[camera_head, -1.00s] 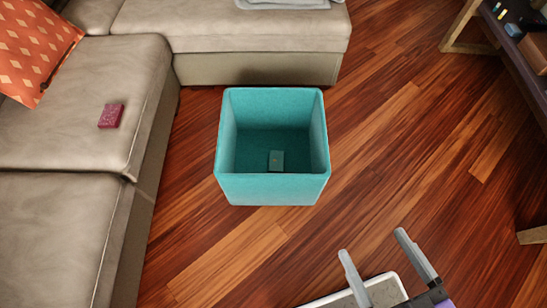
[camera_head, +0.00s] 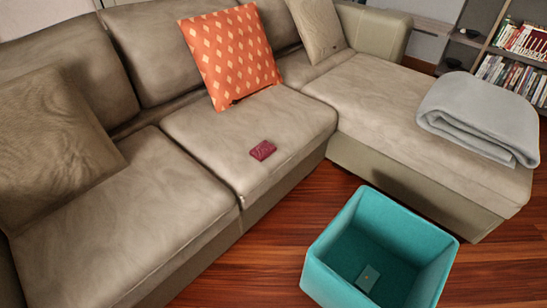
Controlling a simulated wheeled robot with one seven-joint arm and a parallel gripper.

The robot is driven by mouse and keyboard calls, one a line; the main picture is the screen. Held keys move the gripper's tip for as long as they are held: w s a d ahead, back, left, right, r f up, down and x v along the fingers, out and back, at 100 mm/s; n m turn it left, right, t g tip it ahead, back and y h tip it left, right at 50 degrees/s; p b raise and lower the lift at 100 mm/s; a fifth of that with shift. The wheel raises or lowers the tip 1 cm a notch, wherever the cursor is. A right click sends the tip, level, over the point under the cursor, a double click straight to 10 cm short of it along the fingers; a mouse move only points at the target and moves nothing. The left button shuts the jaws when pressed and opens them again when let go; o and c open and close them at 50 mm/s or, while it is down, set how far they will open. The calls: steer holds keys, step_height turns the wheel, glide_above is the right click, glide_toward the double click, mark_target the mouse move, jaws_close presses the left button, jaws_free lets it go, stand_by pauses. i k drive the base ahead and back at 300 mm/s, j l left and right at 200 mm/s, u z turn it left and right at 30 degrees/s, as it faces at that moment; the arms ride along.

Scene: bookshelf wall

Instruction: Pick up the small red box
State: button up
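The small red box (camera_head: 262,150) lies flat on the sofa's middle seat cushion, close to its front edge. It is dark red to maroon, and nothing touches it but the cushion. The beige sofa (camera_head: 180,205) runs from the lower left to the back and turns right into a chaise. My gripper is not in view now, so its distance from the box cannot be told.
A teal open bin (camera_head: 325,275) stands on the wooden floor (camera_head: 255,262) in front of the sofa, with a small greenish box (camera_head: 367,278) inside. An orange pillow (camera_head: 228,55) leans behind the red box. A grey folded blanket (camera_head: 480,115) lies on the chaise. Bookshelves (camera_head: 515,60) stand at the back right.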

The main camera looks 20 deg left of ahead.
mark_target(262, 152)
steer(key=i+j+u, duration=0.3)
steer(key=i+j, duration=0.35)
steer(key=i+j+u, duration=0.3)
steer(key=i+j, duration=0.2)
steer(key=i, duration=0.2)
